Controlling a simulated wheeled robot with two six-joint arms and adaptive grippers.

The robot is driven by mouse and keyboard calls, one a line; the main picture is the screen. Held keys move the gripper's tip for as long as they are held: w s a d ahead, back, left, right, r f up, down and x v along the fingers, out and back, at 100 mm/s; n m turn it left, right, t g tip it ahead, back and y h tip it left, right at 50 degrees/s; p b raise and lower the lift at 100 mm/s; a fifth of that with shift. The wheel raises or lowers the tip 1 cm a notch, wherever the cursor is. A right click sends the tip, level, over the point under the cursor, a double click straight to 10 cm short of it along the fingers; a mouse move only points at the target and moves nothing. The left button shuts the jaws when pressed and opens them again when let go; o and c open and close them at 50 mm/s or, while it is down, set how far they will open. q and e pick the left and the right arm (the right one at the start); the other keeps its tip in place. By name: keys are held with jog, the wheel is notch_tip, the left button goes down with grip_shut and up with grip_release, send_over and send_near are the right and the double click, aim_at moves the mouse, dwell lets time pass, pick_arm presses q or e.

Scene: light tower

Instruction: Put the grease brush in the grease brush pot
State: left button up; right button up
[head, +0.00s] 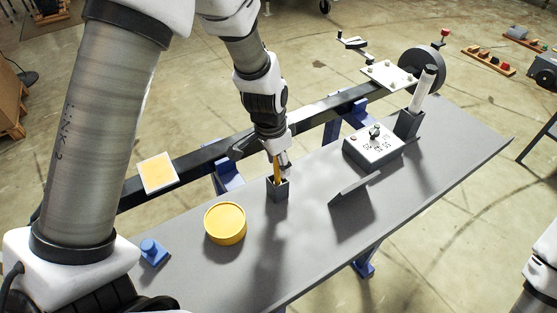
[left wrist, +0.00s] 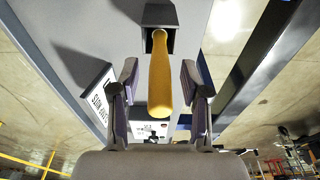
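The grease brush has a yellow handle (head: 276,169) and stands in the small dark square pot (head: 278,193) on the grey bench. In the left wrist view the handle (left wrist: 160,80) points toward the camera, and its lower end is inside the pot (left wrist: 160,15); the bristles are hidden. My left gripper (head: 280,163) is just above the pot. Its two fingers (left wrist: 159,82) are on either side of the handle with a visible gap on both sides, so it is open and holds nothing. My right gripper is not in view.
A yellow round tin (head: 225,224) stands left of the pot. A tilted grey plate (head: 352,188) and a control box (head: 374,147) are to the right. A dark beam (head: 210,153) runs behind the bench.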

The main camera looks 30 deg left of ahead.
pick_arm(q)
notch_tip(320, 180, up, 12)
jog(key=s, duration=0.1)
jog(key=shift+s+a+b, duration=0.25)
jog(key=shift+a+b, duration=0.05)
jog(key=shift+a, duration=0.05)
jog(key=shift+r, duration=0.1)
